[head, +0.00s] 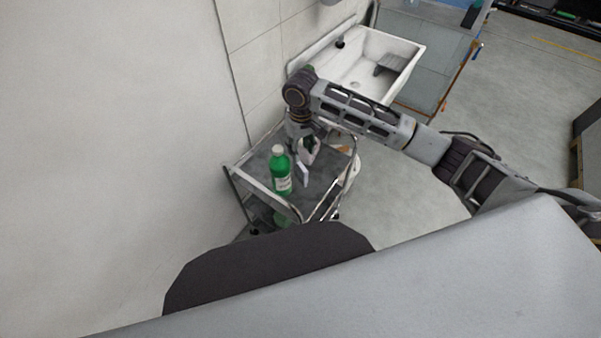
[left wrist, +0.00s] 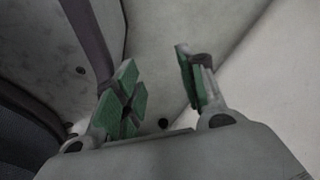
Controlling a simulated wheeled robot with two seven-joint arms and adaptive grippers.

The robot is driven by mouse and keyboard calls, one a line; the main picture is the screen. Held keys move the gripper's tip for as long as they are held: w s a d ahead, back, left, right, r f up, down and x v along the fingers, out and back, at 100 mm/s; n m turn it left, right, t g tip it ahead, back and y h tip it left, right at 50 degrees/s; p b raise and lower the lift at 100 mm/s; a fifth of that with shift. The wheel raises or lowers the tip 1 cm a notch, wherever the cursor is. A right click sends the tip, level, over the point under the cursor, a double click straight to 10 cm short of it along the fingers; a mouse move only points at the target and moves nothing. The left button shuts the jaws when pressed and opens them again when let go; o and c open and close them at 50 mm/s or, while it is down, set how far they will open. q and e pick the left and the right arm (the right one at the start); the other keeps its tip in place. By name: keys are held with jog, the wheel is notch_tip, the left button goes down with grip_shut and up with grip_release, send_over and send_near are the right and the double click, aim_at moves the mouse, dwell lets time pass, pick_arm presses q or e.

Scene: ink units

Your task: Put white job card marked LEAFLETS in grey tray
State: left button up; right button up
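My right gripper (head: 307,152) hangs over the dark grey top of a metal trolley (head: 256,178) in the head view. A small white, card-like piece (head: 303,175) shows just below its fingers. No marking can be read on it, and I cannot tell whether the fingers hold it or it stands on the trolley. I cannot make out a separate grey tray for certain. My left gripper (left wrist: 158,95) shows only in the left wrist view, with its green pads wide apart and nothing between them.
A green bottle with a white cap (head: 281,174) stands on the trolley, left of the white piece. A white sink (head: 347,72) with a grey insert (head: 392,65) is behind my right arm. A tiled wall borders the trolley's left; open floor (head: 400,205) lies right.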

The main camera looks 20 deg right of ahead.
aim_at(301, 164)
notch_tip(301, 164, down, 6)
jog(key=shift+f+b, duration=0.25)
jog(key=shift+b, duration=0.25)
jog(key=shift+f, duration=0.75)
jog(key=shift+s+f, duration=0.1)
jog(key=shift+f, duration=0.35)
notch_tip(301, 164, down, 4)
jog(key=shift+s+a+r+b, duration=0.15)
jog(key=shift+r+b, duration=0.1)
jog(key=shift+b, duration=0.35)
jog(key=shift+f, duration=0.4)
pick_arm(q)
jog(key=shift+t, duration=0.3)
jog(key=w+d, duration=0.2)
jog(key=w, duration=0.1)
jog(key=w+r, duration=0.1)
jog(key=shift+w+d+r, duration=0.1)
jog(key=shift+w+d, duration=0.15)
jog(key=shift+d, duration=0.15)
jog(key=shift+s, duration=0.1)
